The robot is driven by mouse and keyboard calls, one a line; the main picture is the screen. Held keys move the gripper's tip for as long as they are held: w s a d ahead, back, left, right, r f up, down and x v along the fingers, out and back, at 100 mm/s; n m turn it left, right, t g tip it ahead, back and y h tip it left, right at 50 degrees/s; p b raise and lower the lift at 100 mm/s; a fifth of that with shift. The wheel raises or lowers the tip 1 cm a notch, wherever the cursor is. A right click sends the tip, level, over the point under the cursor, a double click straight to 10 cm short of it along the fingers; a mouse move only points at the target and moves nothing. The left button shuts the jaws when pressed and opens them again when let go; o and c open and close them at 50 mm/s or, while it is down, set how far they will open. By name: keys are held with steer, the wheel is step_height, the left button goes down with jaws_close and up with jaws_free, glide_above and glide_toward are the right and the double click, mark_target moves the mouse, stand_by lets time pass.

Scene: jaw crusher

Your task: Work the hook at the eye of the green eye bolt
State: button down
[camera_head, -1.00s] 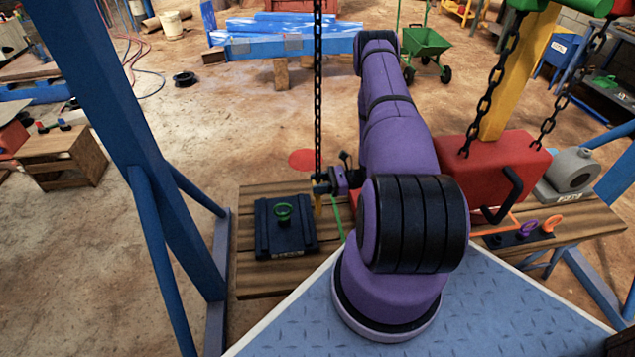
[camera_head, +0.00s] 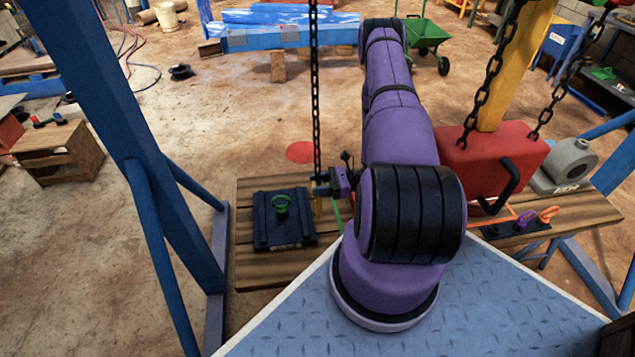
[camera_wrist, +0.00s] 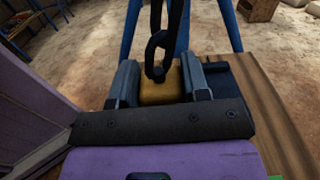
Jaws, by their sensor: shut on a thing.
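My gripper (camera_head: 320,188) is just right of the eye bolt in the head view. It is shut on the yellow block of the hook (camera_wrist: 160,82), which hangs on a dark chain (camera_head: 314,90). In the wrist view the chain's lowest link enters the top of the block between the jaws. The hook's curved part is hidden, and a little yellow (camera_head: 318,208) shows below my gripper. The eye bolt is not visible in the wrist view.
A blue frame post (camera_head: 120,130) stands left of the bench (camera_head: 250,268). A red block (camera_head: 490,160) with a black handle and a grey motor (camera_head: 570,160) are to the right. Purple and orange eye bolts (camera_head: 525,218) stand on another black plate there.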

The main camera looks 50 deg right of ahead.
steer(key=shift+s+a+r, duration=0.2)
steer(key=shift+s+a, duration=0.5)
steer(key=shift+s, duration=0.25)
steer(key=shift+s+a+r, duration=0.2)
steer(key=shift+s+a, duration=0.5)
steer(key=shift+s, duration=0.2)
steer(key=x, duration=1.2)
steer(key=shift+s+a, duration=0.15)
steer(key=shift+a, duration=0.35)
stand_by(0.9)
steer(key=shift+w+d+f, duration=0.15)
steer(key=shift+w+d, duration=0.55)
steer(key=shift+w, duration=0.2)
steer(key=shift+w+d+f, duration=0.15)
steer(key=shift+w+d, duration=0.55)
steer(key=shift+w, duration=0.25)
